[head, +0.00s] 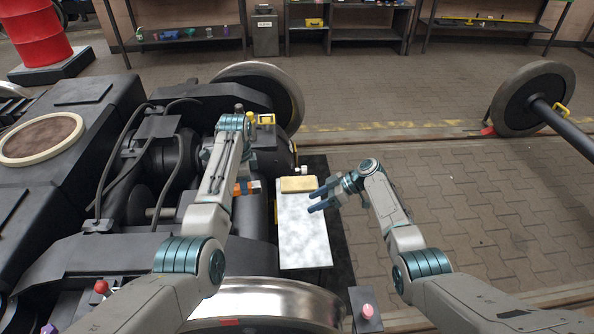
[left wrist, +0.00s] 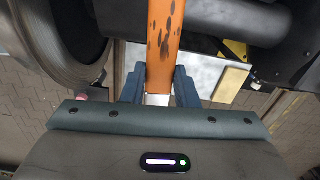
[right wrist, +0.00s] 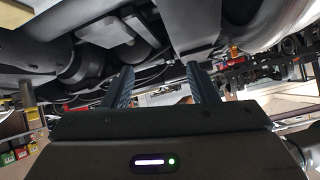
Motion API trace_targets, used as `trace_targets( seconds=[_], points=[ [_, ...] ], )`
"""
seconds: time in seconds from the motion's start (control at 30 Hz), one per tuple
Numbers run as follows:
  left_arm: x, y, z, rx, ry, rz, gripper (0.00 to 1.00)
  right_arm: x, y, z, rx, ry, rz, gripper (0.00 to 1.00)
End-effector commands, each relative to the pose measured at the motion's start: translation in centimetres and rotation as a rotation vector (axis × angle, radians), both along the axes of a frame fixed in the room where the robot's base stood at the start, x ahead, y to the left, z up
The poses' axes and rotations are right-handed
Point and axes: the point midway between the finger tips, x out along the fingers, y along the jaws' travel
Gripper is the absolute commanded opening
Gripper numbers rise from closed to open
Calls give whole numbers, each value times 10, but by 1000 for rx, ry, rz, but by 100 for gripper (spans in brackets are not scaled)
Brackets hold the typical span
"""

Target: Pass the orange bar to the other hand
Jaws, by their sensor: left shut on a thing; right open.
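The orange bar (left wrist: 165,45) has dark spots and a whitish end. In the left wrist view my left gripper (left wrist: 158,92) is shut on it near that end, and the bar runs up out of the picture. In the head view a short orange piece of the bar (head: 241,188) shows beside my left forearm; the forearm hides most of that gripper. My right gripper (head: 317,198) is open and empty over the pale board's right edge, to the right of the bar and apart from it. Its open fingers also show in the right wrist view (right wrist: 160,85).
A pale board (head: 303,235) with a tan block (head: 298,184) lies between the arms. The dark bogie (head: 150,200), with hoses and wheels, fills the left. A wheelset (head: 530,100) stands far right. The paved floor (head: 460,190) at right is mostly clear.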

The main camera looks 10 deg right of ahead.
Motion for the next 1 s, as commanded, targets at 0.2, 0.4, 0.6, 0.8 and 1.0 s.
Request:
trace_targets(
  seconds=[0.2,0.4,0.6,0.8,1.0],
  points=[
    [0,0,0,0,-1,0,0,21,44,81,152,-152,174,53],
    [0,0,0,0,-1,0,0,25,59,109,209,-213,240,53],
    [0,0,0,0,-1,0,0,24,79,105,217,-216,247,53],
    [0,0,0,0,-1,0,0,23,114,90,216,-215,246,53],
    [0,0,0,0,-1,0,0,23,147,77,214,-216,245,53]
  ],
)
